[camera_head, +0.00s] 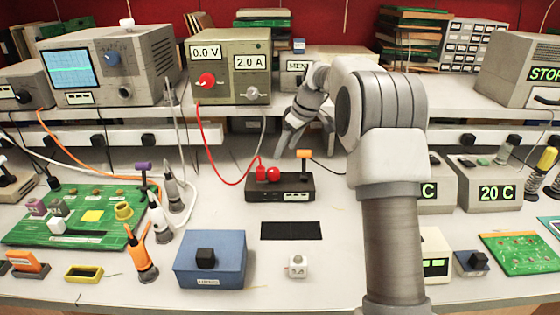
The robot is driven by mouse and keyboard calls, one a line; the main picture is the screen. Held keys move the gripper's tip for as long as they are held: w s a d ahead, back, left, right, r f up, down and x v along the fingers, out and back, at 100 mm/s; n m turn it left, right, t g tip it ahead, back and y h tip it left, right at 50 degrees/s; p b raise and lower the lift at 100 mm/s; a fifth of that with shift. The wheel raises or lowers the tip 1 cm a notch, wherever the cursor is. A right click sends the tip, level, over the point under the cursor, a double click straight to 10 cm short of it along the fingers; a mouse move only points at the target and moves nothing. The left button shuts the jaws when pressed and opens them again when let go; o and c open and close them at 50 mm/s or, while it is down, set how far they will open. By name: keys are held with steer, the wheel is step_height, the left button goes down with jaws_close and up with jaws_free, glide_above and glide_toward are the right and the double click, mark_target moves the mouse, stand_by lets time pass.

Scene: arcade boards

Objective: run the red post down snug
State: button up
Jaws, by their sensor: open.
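A small dark box (280,187) stands mid-bench with a pale label on its front. On its top left are two red parts side by side: a red plug-like piece (261,172) with the red lead running into it, and a rounder red post (274,174) to its right. I cannot tell whether the post touches the box top. An orange-tipped lever (303,155) rises at the box's right end. My gripper (302,145) is open and empty, above and behind the box, fingers pointing down. My arm comes in from the right.
A power supply (230,66) reading 0.0 V and 2.0 A sits on the shelf behind. A green board (75,216) is at left. Bare bench surrounds the dark box.

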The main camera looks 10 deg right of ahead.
mark_target(275, 170)
steer(key=v, duration=0.6)
steer(key=shift+r, duration=0.35)
steer(key=shift+s+d, duration=0.1)
steer(key=w+a+f+n+p, duration=0.1)
steer(key=f+n+p, duration=0.1)
steer(key=f, duration=0.3)
steer(key=w+a+f+n+g+y+p, duration=0.1)
steer(key=w+a+f+n+p, duration=0.1)
steer(key=f+p, duration=0.3)
steer(key=w+a+f+n+g+p, duration=0.1)
steer(key=w+f+n+p, duration=0.1)
steer(key=f, duration=0.3)
steer(key=shift+w+a+f+p, duration=0.25)
steer(key=shift+f+p, duration=0.15)
steer(key=shift+p, duration=0.5)
jaws_close()
